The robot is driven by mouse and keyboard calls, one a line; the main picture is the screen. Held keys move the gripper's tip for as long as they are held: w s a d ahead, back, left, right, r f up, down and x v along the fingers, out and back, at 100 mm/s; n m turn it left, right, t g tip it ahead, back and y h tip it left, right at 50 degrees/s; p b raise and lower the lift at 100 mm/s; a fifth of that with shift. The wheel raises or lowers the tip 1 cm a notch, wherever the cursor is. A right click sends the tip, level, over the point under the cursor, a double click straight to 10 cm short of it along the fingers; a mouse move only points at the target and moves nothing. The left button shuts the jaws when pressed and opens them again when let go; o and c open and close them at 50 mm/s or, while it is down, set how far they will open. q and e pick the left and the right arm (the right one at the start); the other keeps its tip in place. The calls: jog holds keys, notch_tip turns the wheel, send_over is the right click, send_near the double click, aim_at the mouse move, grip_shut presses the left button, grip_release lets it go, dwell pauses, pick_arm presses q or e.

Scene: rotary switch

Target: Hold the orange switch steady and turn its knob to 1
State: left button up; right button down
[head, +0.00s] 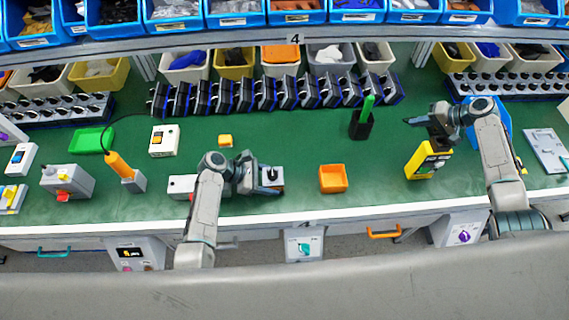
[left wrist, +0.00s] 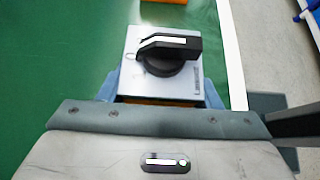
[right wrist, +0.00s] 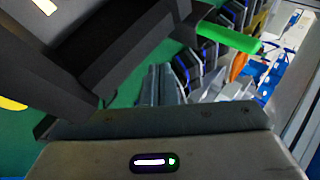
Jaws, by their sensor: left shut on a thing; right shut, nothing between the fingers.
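The orange switch (head: 279,171) has a light grey top and a black knob (head: 272,174); it is partly hidden by my left arm in the head view. The left wrist view shows its grey face (left wrist: 145,88), a strip of orange body below (left wrist: 150,100), and the knob (left wrist: 170,50). The knob's white-striped handle lies across the picture; I cannot read the position marks. My left gripper (head: 262,186) is shut on the switch body, with fingers on both sides. My right gripper (head: 425,122) is shut and empty, far to the right of the switch, above a yellow device.
The yellow device (head: 419,162) stands under my right gripper. An orange bin (head: 333,187) sits right of the switch. A black holder with a green-handled tool (head: 361,124) stands behind. Several other devices are to the left. Green table is clear between the orange bin and yellow device.

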jog(key=a+r+n+g+y, duration=0.2)
jog(key=a+r+y, duration=0.1)
jog(key=a, duration=1.3)
pick_arm(q)
jog(key=shift+a, duration=0.1)
pick_arm(e)
jog(key=n+g+h, duration=0.1)
jog(key=n+g, duration=0.1)
jog(key=g, duration=0.1)
send_near(273, 169)
notch_tip(273, 169, down, 5)
jog(key=a, duration=0.3)
jog(key=shift+a+r, duration=0.1)
jog(key=shift+r, duration=0.1)
jog(key=shift+a, duration=0.35)
jog(key=shift+w+a, duration=0.2)
jog(key=shift+a, duration=0.2)
jog(key=shift+w+a, duration=0.4)
jog(key=shift+a, duration=0.05)
